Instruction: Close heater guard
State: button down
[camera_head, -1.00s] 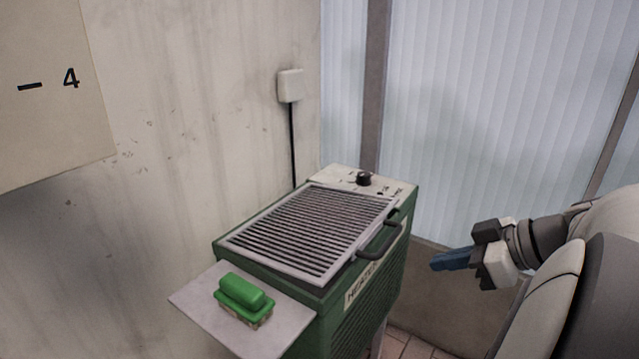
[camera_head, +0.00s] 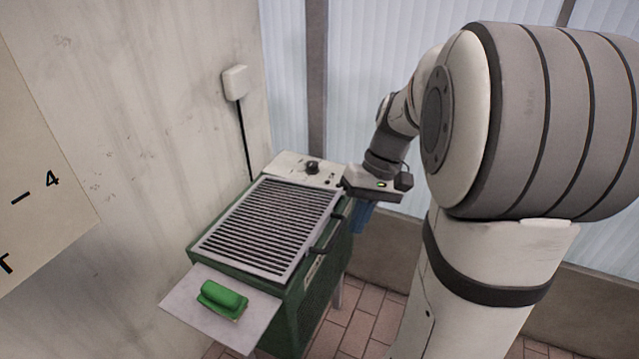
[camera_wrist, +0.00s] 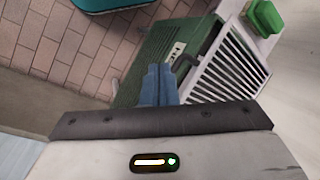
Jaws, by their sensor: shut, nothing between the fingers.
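The heater (camera_head: 300,314) is a green box beside the wall. Its guard (camera_head: 270,226), a pale-framed grille of dark slats, lies over the top; I cannot tell whether it sits fully flush. A dark bar handle (camera_head: 328,236) is on the guard's right edge. My gripper (camera_head: 361,228) is shut and empty, its blue fingers pointing down just right of the heater's back part, beyond the handle. In the wrist view, the blue fingers (camera_wrist: 158,72) overlap the green heater side (camera_wrist: 150,50), close to the handle (camera_wrist: 185,63) and the guard (camera_wrist: 232,68). Contact is not clear.
A green block-like object (camera_head: 222,298) sits on the pale side shelf (camera_head: 183,296). A dark knob (camera_head: 312,167) is on the heater's back panel. A wall box (camera_head: 235,82) has a cable running down. Tiled floor (camera_head: 350,325) is open right of the heater.

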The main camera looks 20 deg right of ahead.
jog(key=w+a+r+m+g+h+p, duration=0.1)
jog(key=w+a+r+m+h+p, duration=0.3)
jog(key=p, duration=0.3)
jog(key=m+h+p, duration=0.3)
jog(key=m+p, duration=0.1)
jog(key=p, duration=0.2)
send_near(334, 239)
notch_tip(334, 239, down, 7)
jog(key=d+b, duration=0.1)
jog(key=d, duration=0.1)
jog(key=shift+r, duration=0.25)
jog(key=shift+s+d, duration=0.15)
jog(key=b+x, duration=0.4)
jog(key=shift+w+a+f, duration=0.25)
jog(key=shift+s, duration=0.2)
